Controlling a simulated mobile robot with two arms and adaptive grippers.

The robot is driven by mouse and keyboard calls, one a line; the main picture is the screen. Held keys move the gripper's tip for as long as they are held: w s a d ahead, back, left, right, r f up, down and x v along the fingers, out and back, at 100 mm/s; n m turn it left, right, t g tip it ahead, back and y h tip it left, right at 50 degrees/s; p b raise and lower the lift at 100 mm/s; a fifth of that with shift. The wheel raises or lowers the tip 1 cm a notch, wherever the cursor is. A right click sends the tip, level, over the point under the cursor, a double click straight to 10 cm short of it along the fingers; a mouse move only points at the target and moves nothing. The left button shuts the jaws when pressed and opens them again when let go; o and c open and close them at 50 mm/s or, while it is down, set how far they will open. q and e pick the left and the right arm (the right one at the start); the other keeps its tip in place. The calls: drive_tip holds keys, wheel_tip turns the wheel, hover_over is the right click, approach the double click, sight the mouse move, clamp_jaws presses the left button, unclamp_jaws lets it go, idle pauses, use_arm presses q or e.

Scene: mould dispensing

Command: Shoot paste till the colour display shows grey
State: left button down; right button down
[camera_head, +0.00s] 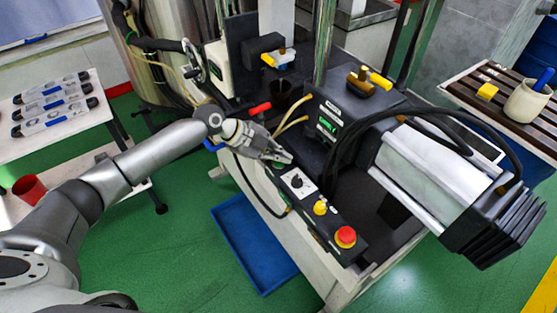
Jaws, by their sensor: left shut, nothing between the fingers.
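My left gripper (286,158) is shut and empty. Its tip is over the upper end of the black control panel (322,232), close to a green button (278,166); I cannot tell whether it touches. The panel also carries a black knob on a white plate (297,183), a yellow button (320,207) and a red mushroom button (345,236). A small display (327,124) on the black dispensing machine (345,104) shows green. The nozzle and any paste cannot be made out. My right gripper is not in view.
A blue tray (252,245) lies on the green floor below the panel. A slatted bench (460,86) with a beige pot (527,102) is at right.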

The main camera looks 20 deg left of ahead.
sight(279, 164)
use_arm(q)
drive_tip(key=shift+r+p, duration=1.7)
drive_tip(key=shift+r, duration=1.35)
